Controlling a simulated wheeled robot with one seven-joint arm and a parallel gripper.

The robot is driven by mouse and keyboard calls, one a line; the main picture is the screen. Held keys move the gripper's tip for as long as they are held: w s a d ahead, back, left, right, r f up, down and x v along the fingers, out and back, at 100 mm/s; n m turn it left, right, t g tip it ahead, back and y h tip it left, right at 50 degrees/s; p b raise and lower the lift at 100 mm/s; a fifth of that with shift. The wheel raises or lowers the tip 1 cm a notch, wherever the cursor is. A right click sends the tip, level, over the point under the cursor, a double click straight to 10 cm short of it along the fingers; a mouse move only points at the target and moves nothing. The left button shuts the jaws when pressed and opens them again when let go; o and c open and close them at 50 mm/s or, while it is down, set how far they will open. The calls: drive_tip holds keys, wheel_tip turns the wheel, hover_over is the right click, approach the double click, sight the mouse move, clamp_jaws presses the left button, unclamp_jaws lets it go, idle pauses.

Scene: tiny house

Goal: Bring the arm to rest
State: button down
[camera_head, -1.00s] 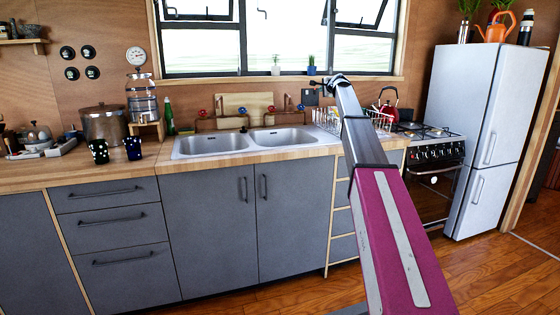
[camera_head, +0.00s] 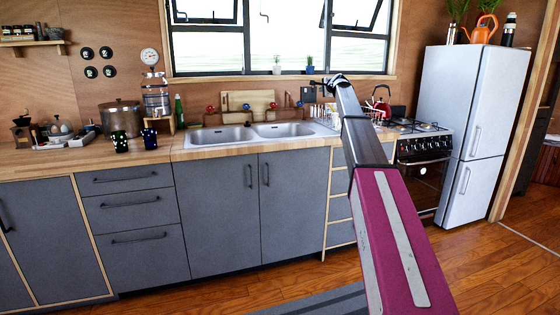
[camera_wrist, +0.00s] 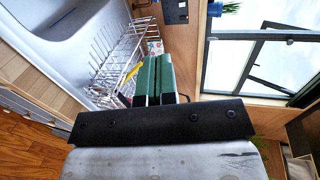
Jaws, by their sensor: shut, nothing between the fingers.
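My arm stretches forward from the lower right of the head view, with its magenta and grey links in front of the counter and drawers. My gripper (camera_head: 336,79) is at the far end of the arm, small in that view, in front of the window wall. In the wrist view my gripper (camera_wrist: 153,62) shows two green fingers side by side, pressed together with nothing between them. Beyond the fingers are the wire dish rack (camera_wrist: 122,60) and the window (camera_wrist: 265,55). The gripper touches nothing that I can see.
The counter holds a double sink (camera_head: 250,135), a dish rack, two dark cups (camera_head: 121,141) and a large pot (camera_head: 120,116). A stove (camera_head: 424,165) and a white fridge (camera_head: 470,130) stand at the right. Wooden floor (camera_head: 480,270) is open in front, with a grey striped rug (camera_head: 325,302).

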drive_tip(key=s+a+f+n+g+h, duration=0.1)
drive_tip(key=s+a+f+n+g, duration=0.15)
drive_tip(key=s+f, duration=0.95)
drive_tip(key=s+a+f+n+g, duration=0.1)
drive_tip(key=s+f+n+g, duration=0.2)
drive_tip(key=s+f, duration=0.8)
drive_tip(key=s+a+f+n+g+h, duration=0.15)
drive_tip(key=s+f, duration=0.45)
drive_tip(key=f, duration=1.2)
drive_tip(key=s+f+n+g, duration=0.2)
drive_tip(key=s+f, duration=0.4)
drive_tip(key=s, duration=0.6)
drive_tip(key=s+d+f+n+g+h, duration=0.1)
drive_tip(key=s+f+n+g, duration=0.2)
drive_tip(key=s, duration=0.9)
drive_tip(key=s+f+n+g+h, duration=0.1)
drive_tip(key=s+f+n+g, duration=0.1)
drive_tip(key=s+f, duration=0.8)
drive_tip(key=s, duration=0.3)
drive_tip(key=shift+d+g, duration=0.2)
drive_tip(key=shift+g, duration=0.1)
